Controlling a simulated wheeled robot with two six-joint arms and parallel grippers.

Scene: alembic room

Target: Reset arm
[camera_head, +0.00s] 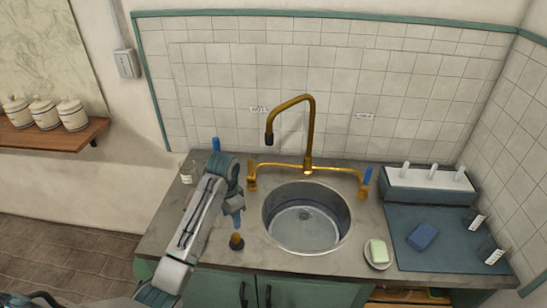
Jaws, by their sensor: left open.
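My left arm comes in from the lower left over the counter. My left gripper (237,222) hangs at its end, left of the sink, fingers pointing down. It is open, and I see nothing held in it. A small dark and amber item (237,242) stands on the counter just below the fingertips; I cannot tell whether they touch it. My right gripper is out of view.
The round metal sink (305,242) has a brass faucet (309,135) behind it. Soap (378,251) sits on a dish at its right. A blue mat (405,258) holds a blue sponge (422,237). A jar (188,172) stands at the counter's back left.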

